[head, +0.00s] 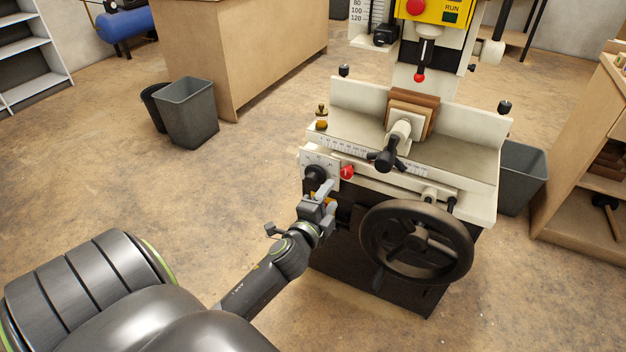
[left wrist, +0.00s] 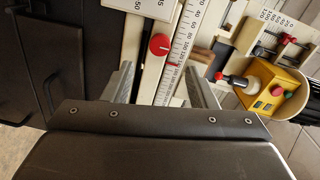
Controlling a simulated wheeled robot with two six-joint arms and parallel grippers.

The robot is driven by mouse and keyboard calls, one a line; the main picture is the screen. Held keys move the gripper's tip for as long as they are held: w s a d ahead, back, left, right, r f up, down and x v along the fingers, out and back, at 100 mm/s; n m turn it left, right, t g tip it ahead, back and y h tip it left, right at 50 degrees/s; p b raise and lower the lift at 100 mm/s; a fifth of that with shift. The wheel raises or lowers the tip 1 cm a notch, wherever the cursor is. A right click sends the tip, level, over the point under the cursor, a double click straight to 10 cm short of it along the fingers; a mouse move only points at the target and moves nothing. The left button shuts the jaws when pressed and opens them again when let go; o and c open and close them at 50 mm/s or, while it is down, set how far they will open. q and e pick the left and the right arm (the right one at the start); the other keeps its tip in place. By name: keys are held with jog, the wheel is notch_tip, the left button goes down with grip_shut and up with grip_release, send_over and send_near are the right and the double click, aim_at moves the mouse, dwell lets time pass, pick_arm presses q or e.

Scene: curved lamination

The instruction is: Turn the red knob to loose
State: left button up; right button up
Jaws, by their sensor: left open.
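The red knob (head: 347,172) sits on the white front panel of the machine, right of a black dial (head: 315,174). In the left wrist view the red knob (left wrist: 159,44) lies beyond the fingertips, roughly in line with the gap between them. My left gripper (head: 326,192) is just below and left of the red knob in the head view, close to the panel. In the left wrist view its two fingers (left wrist: 160,72) are spread apart with nothing held. The knob's pointer direction is too small to read. My right gripper is in neither view.
A large black handwheel (head: 416,242) stands right of my left gripper. A black star-shaped clamp handle (head: 388,158) juts out above. Clamped wooden strips (head: 412,112) lie on the machine table. Grey bins (head: 187,112) stand on the floor, which is open at left.

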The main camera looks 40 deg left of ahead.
pick_arm(q)
jog(key=v, duration=0.8)
jog(key=shift+s, duration=0.2)
jog(key=shift+d, duration=0.1)
